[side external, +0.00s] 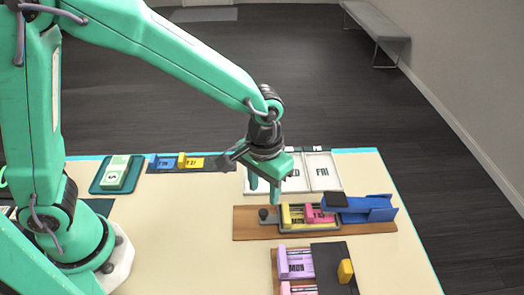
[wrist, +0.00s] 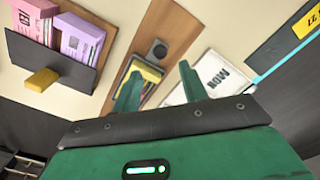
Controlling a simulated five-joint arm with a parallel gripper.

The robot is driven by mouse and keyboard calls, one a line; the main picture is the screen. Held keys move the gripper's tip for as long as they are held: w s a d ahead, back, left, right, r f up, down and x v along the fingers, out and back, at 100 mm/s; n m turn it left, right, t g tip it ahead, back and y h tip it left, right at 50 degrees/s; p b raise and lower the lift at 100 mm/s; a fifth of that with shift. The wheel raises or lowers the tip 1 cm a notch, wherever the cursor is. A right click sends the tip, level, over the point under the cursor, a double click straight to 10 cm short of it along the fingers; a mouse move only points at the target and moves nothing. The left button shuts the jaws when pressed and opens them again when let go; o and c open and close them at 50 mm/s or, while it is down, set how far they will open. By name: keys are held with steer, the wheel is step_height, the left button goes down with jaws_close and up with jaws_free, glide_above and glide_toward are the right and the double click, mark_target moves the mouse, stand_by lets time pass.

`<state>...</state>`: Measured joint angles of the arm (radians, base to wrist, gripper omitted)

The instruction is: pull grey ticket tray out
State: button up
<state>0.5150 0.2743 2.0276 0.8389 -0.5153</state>
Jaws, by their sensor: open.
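The grey ticket tray (side external: 310,229) lies on a wooden board (side external: 245,225), holding yellow tickets (side external: 292,214) and pink tickets (side external: 321,214). A dark round knob (side external: 263,214) is at its left end. Its right end meets a blue housing (side external: 368,208) with a black top piece. My gripper (side external: 264,192) is open and empty, pointing down above the knob end of the tray. In the wrist view, the knob (wrist: 158,50) shows beyond the open fingers (wrist: 160,82), in the gap between them. One finger partly hides the tray and its yellow tickets (wrist: 148,70).
A white compartment tray (side external: 322,172) with lettered cards lies behind the board. In front, purple tickets (side external: 297,262) stand beside a dark panel with a yellow knob (side external: 345,271). A green tray (side external: 113,174) and a dark tray with blue and yellow pieces (side external: 190,162) lie back left. The table's left middle is clear.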

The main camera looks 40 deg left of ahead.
mark_target(263, 211)
steer(key=shift+f, duration=3.6)
jaws_close()
